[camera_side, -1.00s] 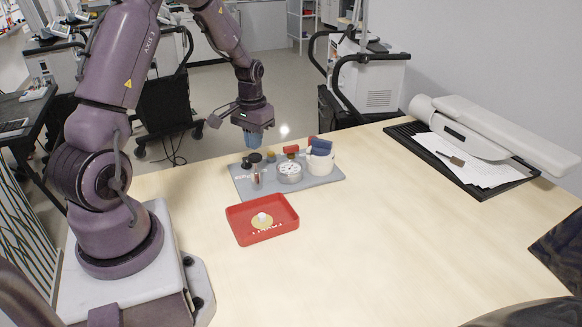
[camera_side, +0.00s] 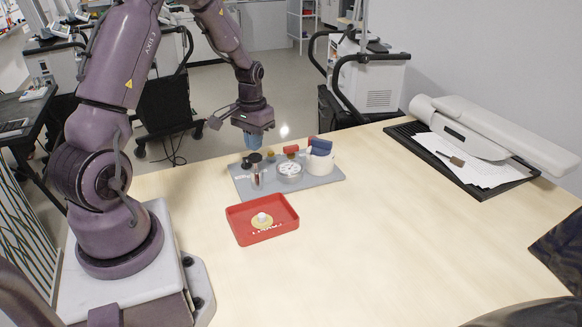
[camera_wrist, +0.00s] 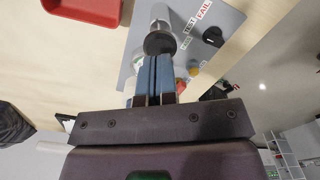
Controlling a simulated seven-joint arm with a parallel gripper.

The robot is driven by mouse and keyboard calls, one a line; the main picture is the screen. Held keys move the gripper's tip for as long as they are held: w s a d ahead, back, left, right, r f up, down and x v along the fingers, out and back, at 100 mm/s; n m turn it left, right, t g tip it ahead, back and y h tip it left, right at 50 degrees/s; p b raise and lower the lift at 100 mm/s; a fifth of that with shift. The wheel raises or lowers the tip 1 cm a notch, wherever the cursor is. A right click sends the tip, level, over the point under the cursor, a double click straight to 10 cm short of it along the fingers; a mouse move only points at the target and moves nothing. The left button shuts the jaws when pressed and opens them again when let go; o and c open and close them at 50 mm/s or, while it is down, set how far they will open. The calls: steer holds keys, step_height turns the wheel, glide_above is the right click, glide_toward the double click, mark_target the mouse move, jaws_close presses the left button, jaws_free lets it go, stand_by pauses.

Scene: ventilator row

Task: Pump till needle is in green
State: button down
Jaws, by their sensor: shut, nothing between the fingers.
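A grey board (camera_side: 325,182) on the table carries a small hand pump (camera_side: 257,179) with a black knob (camera_side: 254,158) on top. A round gauge with a white dial (camera_side: 290,169) stands right of the pump; its needle and coloured zones are too small to read. My gripper (camera_side: 253,146) points down above the knob, with its blue fingers shut. In the wrist view the shut fingertips (camera_wrist: 153,58) lie close to the black knob (camera_wrist: 159,43); I cannot tell whether they touch. The fingers hide most of the gauge there.
A white cylinder with a blue cuff (camera_side: 320,157) stands at the board's right. A red tray (camera_side: 280,232) holding a tan disc lies in front. The board bears "TEST" and "FAIL" labels (camera_wrist: 204,8) and a black dial (camera_wrist: 213,36). The table's right half is mostly clear.

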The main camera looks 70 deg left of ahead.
mark_target(255, 156)
steer(key=shift+f, duration=2.25)
steer(key=shift+r, duration=1.4)
steer(key=shift+f, duration=0.1)
stand_by(1.4)
